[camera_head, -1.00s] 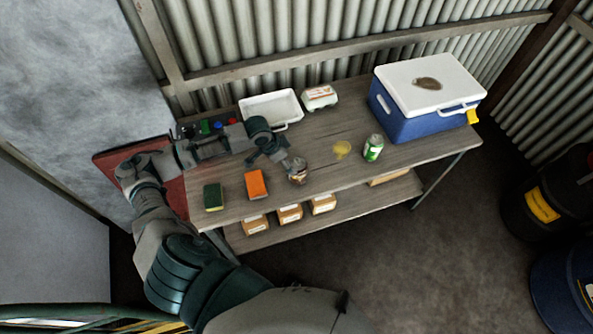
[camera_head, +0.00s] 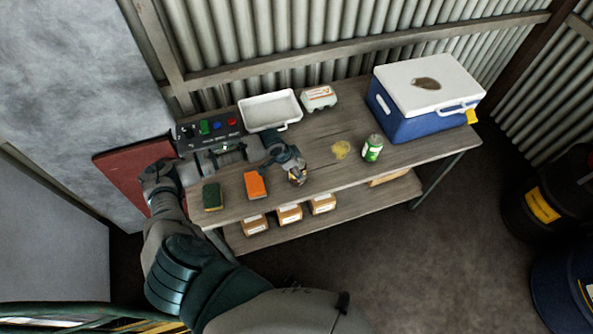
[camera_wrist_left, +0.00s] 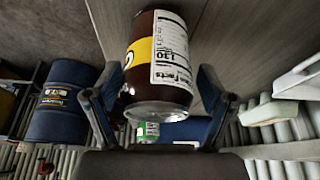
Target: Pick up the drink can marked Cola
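A dark brown can (camera_wrist_left: 150,70) with a yellow band and a white nutrition label stands between the fingers of my left gripper in the left wrist view. Part of a letter shows on the band, but no full brand name is readable. In the head view the can (camera_head: 298,178) is near the table's front edge, partly hidden by my left gripper (camera_head: 290,167). The left gripper's fingers are spread on both sides of the can, with narrow gaps visible. A green can (camera_head: 372,149) stands to the right on the table. My right gripper is not in view.
On the wooden table (camera_head: 330,190) are an orange sponge (camera_head: 255,184), a green sponge (camera_head: 212,197), a white tray (camera_head: 270,111), an egg carton (camera_head: 319,98) and a blue cooler (camera_head: 405,120). A control panel (camera_head: 210,130) is behind my left arm. Boxes sit on the lower shelf.

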